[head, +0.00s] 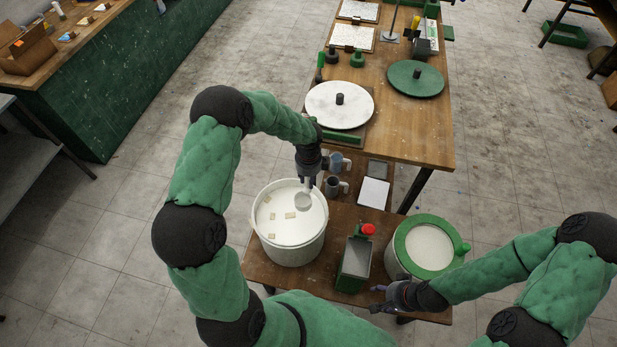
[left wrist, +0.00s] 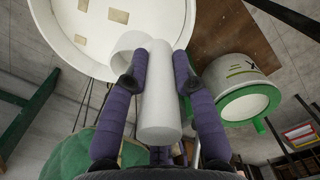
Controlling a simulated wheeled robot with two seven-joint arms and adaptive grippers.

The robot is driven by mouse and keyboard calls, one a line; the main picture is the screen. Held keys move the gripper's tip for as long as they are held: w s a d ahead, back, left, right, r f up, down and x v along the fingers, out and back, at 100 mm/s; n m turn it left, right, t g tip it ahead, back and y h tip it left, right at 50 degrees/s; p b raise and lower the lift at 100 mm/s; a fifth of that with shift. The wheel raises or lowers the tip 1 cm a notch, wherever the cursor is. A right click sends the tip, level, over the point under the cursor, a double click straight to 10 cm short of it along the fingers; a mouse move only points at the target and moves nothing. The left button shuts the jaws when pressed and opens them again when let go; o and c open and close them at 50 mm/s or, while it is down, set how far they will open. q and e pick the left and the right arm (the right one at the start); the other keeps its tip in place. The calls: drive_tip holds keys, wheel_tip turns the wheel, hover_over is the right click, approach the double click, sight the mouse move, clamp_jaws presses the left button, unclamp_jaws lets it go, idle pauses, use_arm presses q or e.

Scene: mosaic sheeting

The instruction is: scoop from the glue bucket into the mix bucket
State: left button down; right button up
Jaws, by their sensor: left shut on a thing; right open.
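My left gripper (head: 309,180) is shut on the handle of a white scoop (head: 303,200). In the left wrist view the handle (left wrist: 160,105) lies between its two fingers (left wrist: 160,82). The scoop's round cup is over the white inside of a large white bucket (head: 288,252) with several small tan pieces in it; whether the cup touches the contents is unclear. A green-rimmed bucket (head: 430,218) with pale contents stands to the right; it also shows in the left wrist view (left wrist: 244,75). No readable label tells which bucket holds glue. My right gripper (head: 383,296) is open and empty, near that bucket's front.
A green-edged container (head: 356,257) with a red-topped item (head: 368,229) stands between the buckets. Grey mugs (head: 335,187) stand just behind the white bucket. A longer table (head: 400,140) beyond holds a white disc (head: 340,112) and a green disc (head: 415,84).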

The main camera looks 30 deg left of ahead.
use_arm(q)
drive_tip(key=shift+s+f+b, duration=0.1)
drive_tip(key=shift+f+b, duration=0.35)
drive_tip(key=shift+f, duration=0.4)
wheel_tip(320, 180, down, 8)
drive_tip(key=b, duration=0.6)
drive_tip(key=shift+g, duration=0.3)
drive_tip(key=shift+r+p, duration=2.75)
drive_tip(key=shift+r, duration=0.25)
drive_tip(key=shift+g, duration=0.3)
drive_tip(key=shift+r+p, duration=2.65)
drive_tip(key=shift+r, duration=0.75)
